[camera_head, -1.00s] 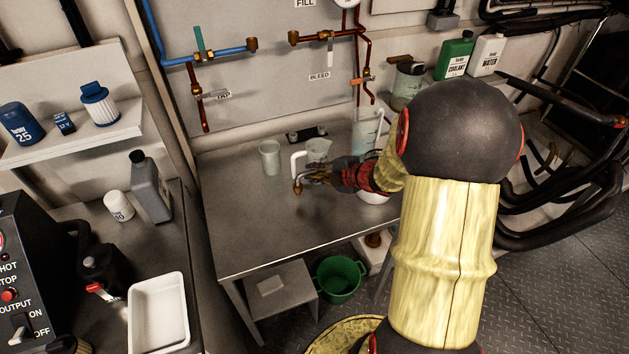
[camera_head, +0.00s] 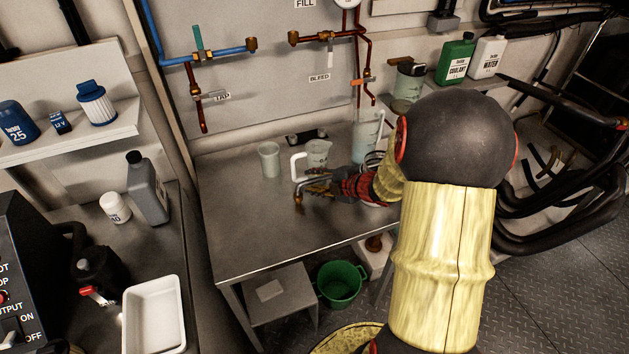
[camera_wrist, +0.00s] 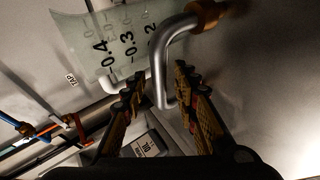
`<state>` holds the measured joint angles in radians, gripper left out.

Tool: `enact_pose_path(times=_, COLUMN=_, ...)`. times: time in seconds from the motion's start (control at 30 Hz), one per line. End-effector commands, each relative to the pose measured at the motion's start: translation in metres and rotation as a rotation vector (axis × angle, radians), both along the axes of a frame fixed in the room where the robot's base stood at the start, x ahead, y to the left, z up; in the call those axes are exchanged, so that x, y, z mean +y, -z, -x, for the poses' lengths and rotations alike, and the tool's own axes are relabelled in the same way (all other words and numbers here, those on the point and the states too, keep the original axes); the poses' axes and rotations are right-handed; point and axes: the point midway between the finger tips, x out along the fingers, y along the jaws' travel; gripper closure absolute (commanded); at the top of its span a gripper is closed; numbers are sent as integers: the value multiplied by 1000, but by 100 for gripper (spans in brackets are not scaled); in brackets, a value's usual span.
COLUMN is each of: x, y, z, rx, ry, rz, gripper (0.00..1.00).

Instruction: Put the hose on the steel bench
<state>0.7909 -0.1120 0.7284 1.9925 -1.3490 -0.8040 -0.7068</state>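The hose (camera_head: 299,184) is a short grey bent tube with a brass end pointing down. It is over the steel bench (camera_head: 250,230), in front of the measuring jugs; its brass end looks to be at the bench top, but contact is unclear. My gripper (camera_head: 312,182) is around the hose's other end, fingers apart above and below it. In the wrist view, the hose (camera_wrist: 166,65) runs up to its brass fitting, and its near end lies between the fingers of my gripper (camera_wrist: 157,78). A gap shows beside the left finger; the right finger is close to the hose.
A clear beaker (camera_head: 269,160), a jug with a white handle (camera_head: 318,153) and a taller jug (camera_head: 366,135) stand at the bench's back. A green bucket (camera_head: 340,284) is below. The bench's front left is clear.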

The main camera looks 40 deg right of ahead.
Motion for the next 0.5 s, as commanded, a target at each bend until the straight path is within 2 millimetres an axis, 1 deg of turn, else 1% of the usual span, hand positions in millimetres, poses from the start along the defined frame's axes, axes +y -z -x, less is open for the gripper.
enact_pose_path(times=0.17, x=0, y=0, z=0, rx=0, ry=0, rz=0, gripper=70)
enact_pose_path(times=0.27, x=0, y=-3, z=0, rx=0, ry=0, rz=0, gripper=70)
enact_pose_path(times=0.37, x=-2, y=-9, z=8, rx=0, ry=2, rz=0, gripper=70)
enact_pose_path(times=0.5, x=-7, y=-25, z=29, rx=-1, ry=5, rz=0, gripper=70)
